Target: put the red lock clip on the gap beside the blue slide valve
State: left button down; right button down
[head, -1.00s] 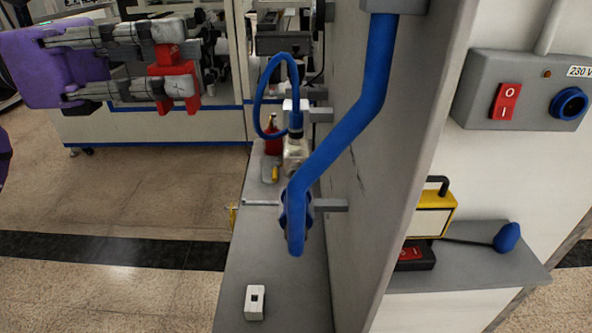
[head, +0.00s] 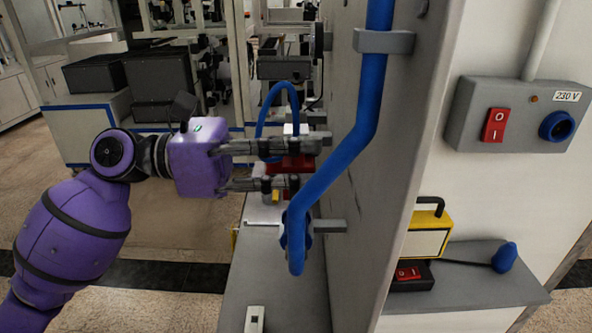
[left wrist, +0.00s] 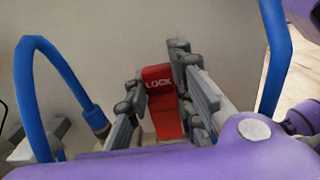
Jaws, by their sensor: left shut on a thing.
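My left gripper (head: 303,163) is shut on the red lock clip (head: 288,164) in front of the upright grey panel, left of the thick blue pipe. In the left wrist view the clip (left wrist: 161,100) sits between the two fingers, with white lettering reading "LOCK" facing the camera. A blue fitting (head: 287,236) at the pipe's lower end, by a grey bracket, may be the blue slide valve; it is partly hidden by the pipe. I cannot make out the gap beside it. My right gripper is not in view.
The blue pipe (head: 345,150) and a thin blue hose loop (head: 262,112) stand close to the gripper. The grey panel (head: 345,225) rises at the right. Below is a narrow grey shelf (head: 243,285) with a small white block (head: 254,318). Open floor lies left.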

pick_arm(q)
notch_tip(320, 180, down, 3)
jog(key=shift+a+r, duration=0.1)
jog(key=shift+r, duration=0.1)
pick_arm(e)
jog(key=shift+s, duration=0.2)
pick_arm(q)
jog(key=shift+f, duration=0.1)
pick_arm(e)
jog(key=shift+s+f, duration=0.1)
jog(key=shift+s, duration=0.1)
